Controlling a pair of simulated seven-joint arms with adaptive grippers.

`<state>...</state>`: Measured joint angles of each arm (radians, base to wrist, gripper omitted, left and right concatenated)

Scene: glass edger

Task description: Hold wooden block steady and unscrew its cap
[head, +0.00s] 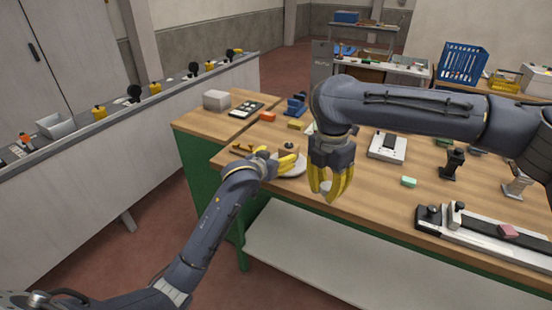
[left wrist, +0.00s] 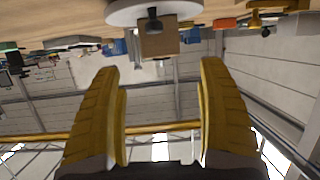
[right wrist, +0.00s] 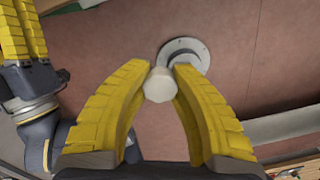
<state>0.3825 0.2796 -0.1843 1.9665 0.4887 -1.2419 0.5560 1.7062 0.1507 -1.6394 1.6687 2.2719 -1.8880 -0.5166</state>
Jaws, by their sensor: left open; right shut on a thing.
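A small wooden block (head: 289,148) with a dark knob stands by a white round disc (head: 292,170) at the table's near left. In the left wrist view the block (left wrist: 158,40) appears upside down against the disc (left wrist: 125,14), with a black knob (left wrist: 153,22) beside it. My left gripper (head: 286,164) is open, and the block is beyond its fingertips, not between them. My right gripper (head: 331,192) points down at the table's front edge. It is shut on a pale round piece (right wrist: 159,85), held at its fingertips; I cannot tell if this is the cap.
The wooden table (head: 370,202) also holds a grey device (head: 387,147), a green block (head: 408,181) and a long belt machine (head: 480,232) at right. Blue (head: 296,104) and orange (head: 267,116) items lie behind the block. A lower shelf (head: 330,255) shows under the table.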

